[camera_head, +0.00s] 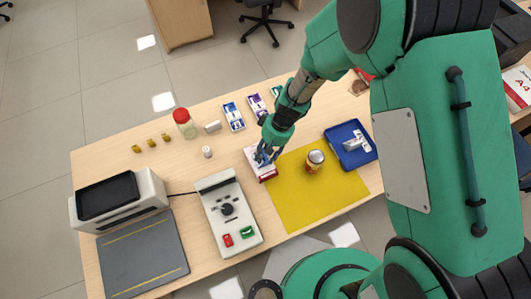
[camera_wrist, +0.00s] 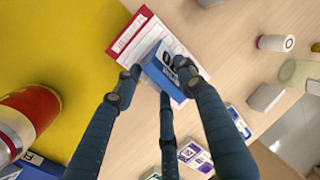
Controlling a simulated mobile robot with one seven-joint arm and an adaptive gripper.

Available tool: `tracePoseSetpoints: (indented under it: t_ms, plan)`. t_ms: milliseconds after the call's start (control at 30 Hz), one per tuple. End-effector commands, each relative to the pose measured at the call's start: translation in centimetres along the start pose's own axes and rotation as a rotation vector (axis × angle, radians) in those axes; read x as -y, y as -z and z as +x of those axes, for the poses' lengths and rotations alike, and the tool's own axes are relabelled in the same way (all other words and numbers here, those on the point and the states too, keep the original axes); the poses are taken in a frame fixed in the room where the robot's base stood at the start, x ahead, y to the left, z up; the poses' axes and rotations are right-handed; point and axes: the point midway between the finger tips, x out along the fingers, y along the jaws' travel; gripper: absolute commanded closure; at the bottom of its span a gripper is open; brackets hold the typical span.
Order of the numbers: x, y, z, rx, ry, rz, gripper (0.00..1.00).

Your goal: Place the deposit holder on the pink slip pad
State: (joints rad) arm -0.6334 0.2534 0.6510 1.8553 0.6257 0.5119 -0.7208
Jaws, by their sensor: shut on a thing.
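The pink slip pad (camera_head: 268,174) lies on the counter at the left edge of the yellow mat. In the wrist view the pad (camera_wrist: 130,33) shows a pink-red header strip and pale ruled sheets. My gripper (camera_head: 265,155) is over the pad, fingers pointing down. In the wrist view my gripper (camera_wrist: 160,82) is shut on a small blue block with a dark printed mark, which I take as the deposit holder (camera_wrist: 153,67). The holder looks tilted and covers part of the pad. Whether it touches the pad I cannot tell.
A can (camera_head: 315,161) stands on the yellow mat (camera_head: 290,205), right of the pad. A blue tray (camera_head: 366,158) is farther right. A control box (camera_head: 240,213), white cylinder (camera_head: 207,152) and red-lidded jar (camera_head: 185,125) are to the left. Small packs (camera_head: 233,117) lie behind.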

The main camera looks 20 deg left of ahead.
Motion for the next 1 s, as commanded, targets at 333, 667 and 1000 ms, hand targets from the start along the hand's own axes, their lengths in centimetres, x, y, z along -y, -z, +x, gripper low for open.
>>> tracePoseSetpoints:
  t_ms: [333,667,1000]
  plan:
    - [0.0,0.0,0.1,0.0,0.0,0.0,0.41]
    - [0.0,0.0,-0.4,-0.001,0.0,0.0,0.41]
    - [0.1,0.1,-4.8,-0.003,-0.001,-0.001,0.41]
